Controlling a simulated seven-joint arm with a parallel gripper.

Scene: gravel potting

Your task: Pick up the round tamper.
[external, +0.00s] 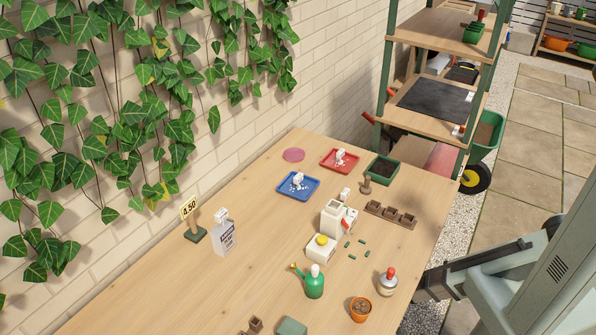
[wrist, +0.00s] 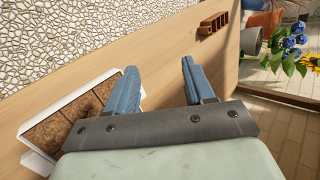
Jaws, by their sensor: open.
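A small wooden piece with a round base and an upright stem (external: 366,185), which looks like the round tamper, stands on the table beside the front left corner of a green tray (external: 371,171). My gripper (wrist: 158,70) is open in the wrist view, its two blue fingers wide apart with nothing between them. In the external view my arm comes in from the right edge, and its end is at the table's right edge, well away from the wooden piece. I cannot make out the fingers there. The tamper does not show in the wrist view.
Red (external: 325,158) and blue (external: 281,194) trays hold white pieces. The table's left front is mostly bare.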

